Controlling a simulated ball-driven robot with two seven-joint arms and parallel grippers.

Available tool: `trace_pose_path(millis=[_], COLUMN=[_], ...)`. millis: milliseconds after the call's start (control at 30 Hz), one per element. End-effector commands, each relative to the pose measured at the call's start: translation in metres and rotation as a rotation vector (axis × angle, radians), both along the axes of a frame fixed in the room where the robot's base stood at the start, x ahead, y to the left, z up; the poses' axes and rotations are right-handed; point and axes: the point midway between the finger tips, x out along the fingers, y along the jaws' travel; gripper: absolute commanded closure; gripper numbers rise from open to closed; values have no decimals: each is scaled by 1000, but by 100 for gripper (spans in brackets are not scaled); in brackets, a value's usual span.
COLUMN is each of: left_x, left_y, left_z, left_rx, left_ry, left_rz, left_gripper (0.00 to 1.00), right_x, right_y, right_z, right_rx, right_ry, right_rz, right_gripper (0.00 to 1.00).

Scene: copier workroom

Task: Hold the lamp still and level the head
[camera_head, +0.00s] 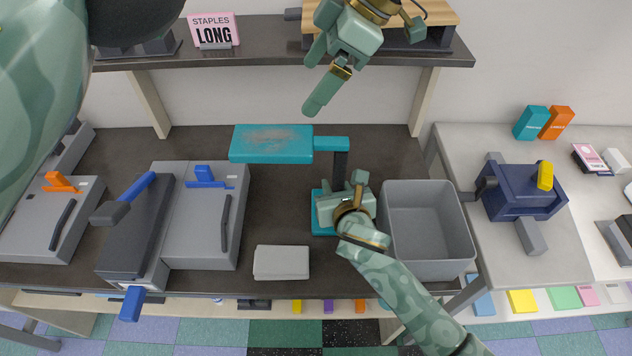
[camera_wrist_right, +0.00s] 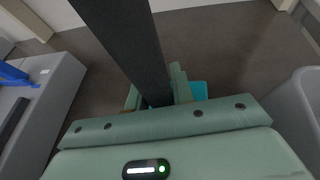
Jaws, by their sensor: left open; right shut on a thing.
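The lamp has a flat teal head (camera_head: 271,144) with a worn patch on top, a short teal neck (camera_head: 331,144), a dark post (camera_head: 340,164) and a teal base (camera_head: 321,222) on the dark worktop. The head reaches left from the post; its exact tilt is hard to tell. My right gripper (camera_head: 346,192) is shut on the post above the base. The right wrist view shows the dark post (camera_wrist_right: 128,45) between its fingers, with a bit of base (camera_wrist_right: 199,91) behind. My left gripper (camera_head: 318,76) is open and empty, above and beyond the lamp, apart from it.
A grey bin (camera_head: 457,262) stands close right of the lamp. A grey machine with blue parts (camera_head: 200,230) is at left, and a grey block (camera_head: 281,262) lies in front. A raised shelf (camera_head: 260,57) runs behind. A navy device (camera_head: 520,195) sits on the right table.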

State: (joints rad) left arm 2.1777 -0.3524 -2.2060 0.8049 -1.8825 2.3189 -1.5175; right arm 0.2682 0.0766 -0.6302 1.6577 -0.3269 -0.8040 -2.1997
Motion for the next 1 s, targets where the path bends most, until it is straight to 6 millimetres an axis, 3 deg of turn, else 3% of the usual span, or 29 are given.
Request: trace_pose_path(millis=[333, 367, 433, 767, 1000], left_x=[0, 0, 0, 0, 0], left_y=[0, 0, 0, 0, 0], left_z=[-1, -1, -1, 0, 0], left_rx=[0, 0, 0, 0, 0], left_ry=[1, 1, 1, 0, 0], left_rz=[1, 1, 1, 1, 1], left_gripper=[2, 2, 2, 2, 2], right_x=[-1, -1, -1, -3, -44], right_y=[-1, -1, -1, -1, -9], right_z=[-3, -3, -2, 0, 16], right_rx=[-3, -3, -3, -2, -1], right_ry=[6, 6, 5, 2, 2], right_rz=[-1, -1, -1, -1, 1], right_gripper=[99, 68, 51, 51, 51])
